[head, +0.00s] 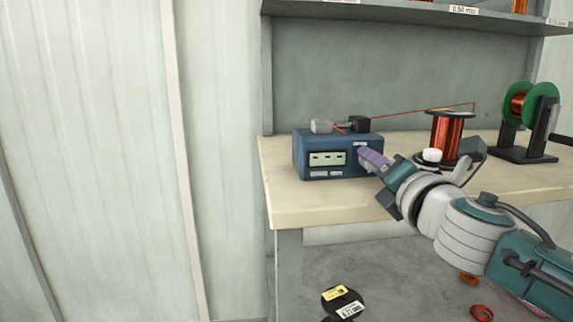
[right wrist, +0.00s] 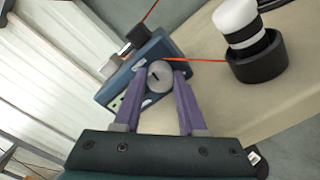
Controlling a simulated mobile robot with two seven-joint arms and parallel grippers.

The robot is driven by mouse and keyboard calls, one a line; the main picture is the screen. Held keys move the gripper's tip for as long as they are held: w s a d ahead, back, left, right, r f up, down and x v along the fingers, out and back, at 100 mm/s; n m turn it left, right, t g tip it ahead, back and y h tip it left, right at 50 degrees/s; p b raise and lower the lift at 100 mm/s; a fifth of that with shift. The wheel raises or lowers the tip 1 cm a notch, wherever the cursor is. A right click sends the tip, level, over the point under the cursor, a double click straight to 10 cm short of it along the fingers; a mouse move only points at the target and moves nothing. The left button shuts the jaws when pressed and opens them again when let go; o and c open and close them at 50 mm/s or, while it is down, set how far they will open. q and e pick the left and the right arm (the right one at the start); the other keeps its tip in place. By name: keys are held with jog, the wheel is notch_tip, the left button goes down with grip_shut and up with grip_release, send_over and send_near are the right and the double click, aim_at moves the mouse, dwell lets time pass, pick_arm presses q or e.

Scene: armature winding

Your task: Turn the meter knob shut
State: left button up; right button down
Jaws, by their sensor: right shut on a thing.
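The blue meter (head: 337,160) stands on the left end of the workbench, its front with a pale display facing me. Its grey round knob (right wrist: 159,75) with a dark slot shows in the right wrist view, on the meter's front face. My right gripper (right wrist: 160,77) is shut on the knob, its two purple fingers on either side of it. In the head view the right gripper (head: 364,156) covers the right part of the meter's front and hides the knob. My left gripper is not in view.
The workbench (head: 290,207) also holds a copper spool (head: 447,135), a white-topped black piece (head: 432,155) and a green-flanged spool on a stand (head: 521,105). A copper wire (head: 420,110) runs above the meter. A black labelled reel (head: 343,302) and orange rings lie on the floor.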

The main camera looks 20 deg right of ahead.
jog(key=m, duration=0.3)
jog(key=shift+m, duration=0.4)
jog(key=m, duration=0.2)
jog(key=shift+m, duration=0.4)
jog(key=m, duration=0.2)
jog(key=shift+m, duration=0.4)
jog(key=m, duration=0.3)
jog(key=m+p, duration=0.1)
jog(key=m, duration=0.3)
jog(key=shift+r, duration=0.1)
jog(key=m+p, duration=0.1)
jog(key=m, duration=0.3)
jog(key=shift+m+p, duration=0.3)
jog(key=shift+p, duration=0.05)
jog(key=m+p, duration=0.1)
jog(key=m, duration=0.4)
jog(key=shift+p, duration=0.3)
jog(key=shift+m, duration=0.3)
